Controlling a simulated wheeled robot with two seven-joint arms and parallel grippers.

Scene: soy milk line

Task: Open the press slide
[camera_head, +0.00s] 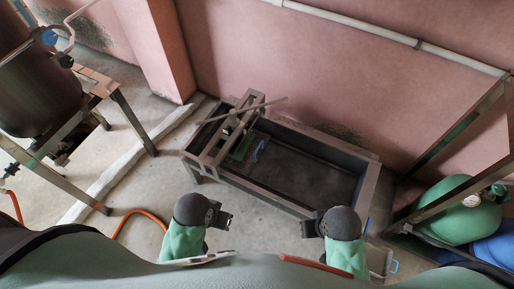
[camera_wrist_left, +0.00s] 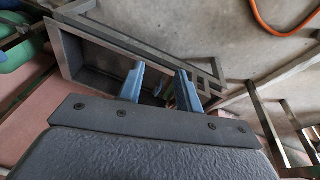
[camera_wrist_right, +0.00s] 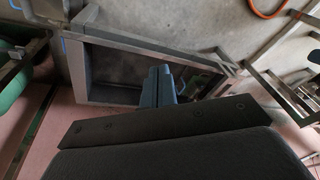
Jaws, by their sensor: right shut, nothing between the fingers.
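The press (camera_head: 232,128) is a grey metal frame with a long thin bar (camera_head: 262,104) across its top. It stands over the left end of a dark metal trough (camera_head: 372,185). I cannot tell which part is the slide or how far it is open. My left gripper (camera_head: 224,219) is in front of the trough's near side, apart from the press; its blue fingers are spread and empty in the left wrist view (camera_wrist_left: 161,78). My right gripper (camera_head: 307,229) is near the trough's right front; its fingers are together and empty in the right wrist view (camera_wrist_right: 158,78).
A green piece (camera_head: 240,150) and a small blue piece (camera_head: 258,150) show inside the trough near the press. A dark vat (camera_head: 38,90) is on a stand at the left. A green tank (camera_head: 462,212) is at the right. An orange hose (camera_head: 130,216) lies on the floor.

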